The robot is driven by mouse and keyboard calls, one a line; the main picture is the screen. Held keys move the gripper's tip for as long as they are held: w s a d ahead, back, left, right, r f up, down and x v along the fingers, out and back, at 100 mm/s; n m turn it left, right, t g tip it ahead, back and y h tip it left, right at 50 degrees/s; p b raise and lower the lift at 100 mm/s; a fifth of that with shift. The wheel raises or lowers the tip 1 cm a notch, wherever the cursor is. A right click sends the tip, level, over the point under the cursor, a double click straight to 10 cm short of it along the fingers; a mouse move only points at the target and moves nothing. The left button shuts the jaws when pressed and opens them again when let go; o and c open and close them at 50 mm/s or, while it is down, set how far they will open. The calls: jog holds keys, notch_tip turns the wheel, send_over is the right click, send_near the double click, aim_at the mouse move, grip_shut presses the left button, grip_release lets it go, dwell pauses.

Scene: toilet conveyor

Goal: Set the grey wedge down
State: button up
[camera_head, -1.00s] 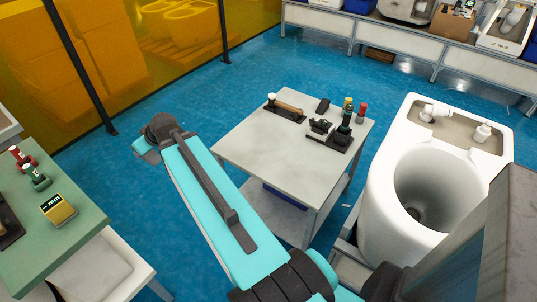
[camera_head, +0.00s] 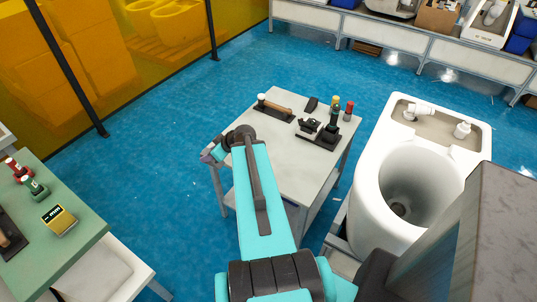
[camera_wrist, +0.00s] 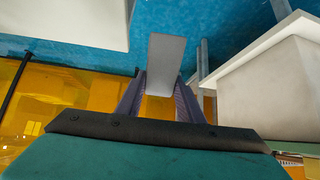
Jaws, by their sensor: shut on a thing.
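The grey wedge (camera_wrist: 166,58) is a plain grey slab in the wrist view. It sits between the two purple-grey fingers of my gripper (camera_wrist: 160,92), which is shut on it. Its far end sticks out beyond the fingertips over blue floor. In the head view my gripper (camera_head: 212,154) is small and partly hidden behind the wrist, at the left edge of the light grey table (camera_head: 280,160). The wedge cannot be made out clearly in that view.
The table's back half holds a wooden-handled hammer (camera_head: 277,107), a small dark block (camera_head: 311,104), a black holder (camera_head: 318,138) and a red bottle (camera_head: 348,111). Its front left surface is mostly bare. A white toilet (camera_head: 375,205) stands right. A green-topped bench (camera_head: 85,230) is left.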

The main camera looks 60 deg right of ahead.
jog(key=shift+m+h, duration=0.4)
jog(key=s+d+f+p, duration=0.1)
jog(key=s+d, duration=0.2)
jog(key=s, duration=0.3)
jog(key=s+d+f+p, duration=0.1)
jog(key=s+d+p, duration=0.1)
jog(key=s, duration=0.4)
jog(key=s+d+f+p, duration=0.1)
jog(key=s+d+f, duration=0.1)
jog(key=s+d, duration=0.2)
jog(key=shift+s+p, duration=0.35)
jog(key=shift+s, duration=1.2)
jog(key=shift+w+d+p, duration=0.65)
jog(key=shift+w+d, duration=0.25)
jog(key=shift+d, duration=0.2)
jog(key=shift+f+b, duration=0.2)
jog(key=shift+b, duration=0.8)
jog(key=d+b, duration=0.1)
jog(key=b, duration=0.3)
jog(key=shift+w, duration=0.35)
jog(key=b, duration=0.6)
jog(key=shift+w+d, duration=0.3)
jog(key=shift+d, duration=0.1)
